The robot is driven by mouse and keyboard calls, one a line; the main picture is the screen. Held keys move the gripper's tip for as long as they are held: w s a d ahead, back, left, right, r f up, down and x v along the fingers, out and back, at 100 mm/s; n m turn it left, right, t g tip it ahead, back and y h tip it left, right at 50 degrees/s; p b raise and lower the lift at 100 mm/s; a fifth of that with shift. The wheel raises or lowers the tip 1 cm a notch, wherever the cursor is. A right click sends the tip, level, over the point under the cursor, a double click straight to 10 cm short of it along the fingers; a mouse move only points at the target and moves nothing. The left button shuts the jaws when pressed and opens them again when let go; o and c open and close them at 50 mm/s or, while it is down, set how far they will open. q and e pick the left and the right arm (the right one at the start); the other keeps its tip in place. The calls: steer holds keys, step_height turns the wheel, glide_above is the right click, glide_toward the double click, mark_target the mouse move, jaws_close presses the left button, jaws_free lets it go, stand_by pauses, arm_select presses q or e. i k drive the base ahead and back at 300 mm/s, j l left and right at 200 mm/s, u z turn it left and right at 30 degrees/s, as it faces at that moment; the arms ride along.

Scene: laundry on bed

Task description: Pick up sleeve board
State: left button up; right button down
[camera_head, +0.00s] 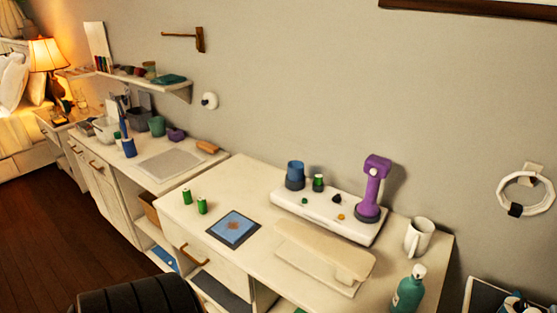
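A cream board with a rounded shape, which looks like the sleeve board (322,252), lies flat on the near white desk (262,192), right of centre. A raised lip or block shows at its right end. It lies in front of a white raised tray and left of a green bottle. Neither of my grippers is in view.
On the desk are a white tray (295,204) holding a purple device (373,187), a white mug (418,236), a green bottle (407,290), a blue square pad (234,228) and two green spools (194,200). A dark ribbed shape (140,298) is at the bottom.

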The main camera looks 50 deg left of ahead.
mark_target(342, 267)
steer(key=u, duration=1.3)
